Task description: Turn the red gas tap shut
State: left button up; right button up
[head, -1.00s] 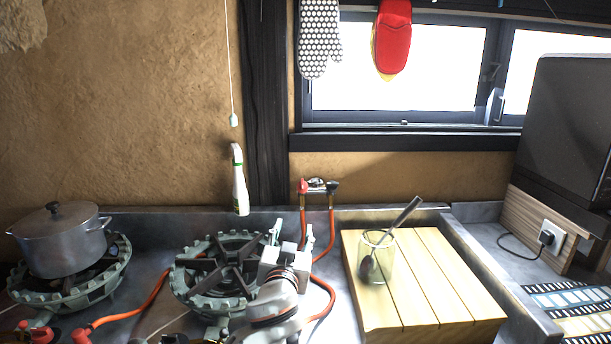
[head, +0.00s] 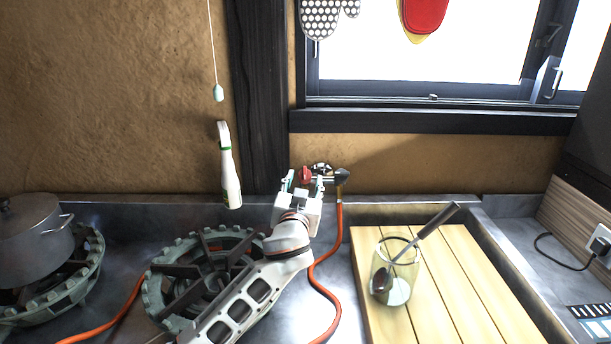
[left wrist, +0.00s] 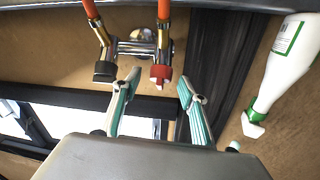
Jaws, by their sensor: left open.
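The red gas tap (head: 305,175) sits on a chrome pipe fitting on the wall behind the counter. It also shows in the left wrist view (left wrist: 160,74), with an orange hose on its fitting. A black tap (head: 342,176) is beside it on the same fitting. My left gripper (head: 298,180) is open right at the red tap. In the left wrist view its two fingers (left wrist: 159,80) stand either side of the red tap, with gaps on both sides. I cannot tell how deep the tap sits between them. My right gripper is not in view.
A white spray bottle (head: 230,170) hangs left of the gripper. A gas burner (head: 205,275) is under my left arm. A wooden board (head: 455,300) with a glass jar (head: 395,275) and spoon is at right. A pot (head: 30,240) stands far left.

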aim_at(304, 180)
pick_arm(q)
jog(key=shift+w+d, duration=0.1)
jog(key=shift+w, duration=1.75)
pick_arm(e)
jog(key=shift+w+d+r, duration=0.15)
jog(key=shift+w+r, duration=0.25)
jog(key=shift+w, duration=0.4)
